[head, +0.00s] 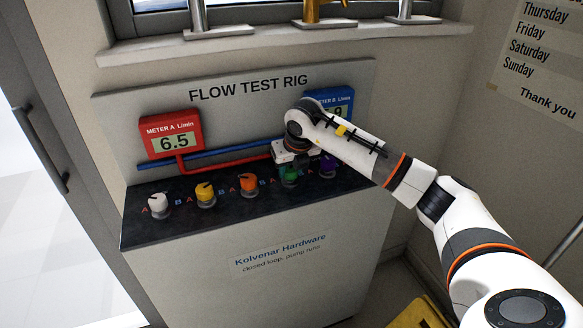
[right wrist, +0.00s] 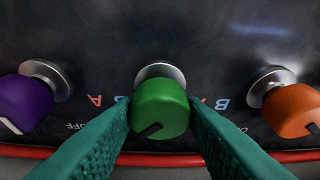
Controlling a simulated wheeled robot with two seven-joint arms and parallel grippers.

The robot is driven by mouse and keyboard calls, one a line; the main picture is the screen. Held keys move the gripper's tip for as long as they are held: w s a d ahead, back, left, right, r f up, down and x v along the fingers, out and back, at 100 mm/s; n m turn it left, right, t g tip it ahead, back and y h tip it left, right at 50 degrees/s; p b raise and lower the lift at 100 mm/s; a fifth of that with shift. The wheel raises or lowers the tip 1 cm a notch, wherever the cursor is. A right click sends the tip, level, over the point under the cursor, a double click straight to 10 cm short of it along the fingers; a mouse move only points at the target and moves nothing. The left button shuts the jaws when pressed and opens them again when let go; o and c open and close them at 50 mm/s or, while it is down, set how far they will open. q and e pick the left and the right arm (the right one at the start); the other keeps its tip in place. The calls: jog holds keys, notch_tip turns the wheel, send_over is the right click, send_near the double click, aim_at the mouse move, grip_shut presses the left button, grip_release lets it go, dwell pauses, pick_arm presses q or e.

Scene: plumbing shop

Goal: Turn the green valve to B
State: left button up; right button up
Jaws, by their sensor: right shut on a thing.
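The green valve (right wrist: 160,100) is a round knob on a metal stem in the middle of the right wrist view. Its black pointer mark is at the lower edge, slanting a little left. My right gripper (right wrist: 161,120) is shut on it, one teal finger on each side. A blue B (right wrist: 121,99) shows partly left of the knob and a red A (right wrist: 205,102) right of it. In the head view my right gripper (head: 289,172) is over the dark panel and mostly hides the green valve. My left gripper is out of view.
A purple valve (right wrist: 25,95) and an orange valve (right wrist: 290,108) flank the green one closely. White (head: 159,202) and yellow (head: 205,191) valves stand farther left. Red meter A (head: 170,132) reads 6.5. Blue meter B (head: 335,98) is partly hidden by my arm.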

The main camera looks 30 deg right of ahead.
jog(key=shift+a+m+h, duration=0.1)
jog(key=shift+m+h, duration=0.5)
jog(key=shift+m, duration=1.1)
jog(key=shift+r, duration=0.1)
jog(key=o, duration=1)
jog(key=v, duration=0.4)
jog(key=b+v, duration=0.1)
jog(key=v, duration=0.7)
jog(key=shift+w+a+b, duration=0.1)
jog(key=shift+w+b, duration=0.2)
jog(key=shift+b, duration=0.05)
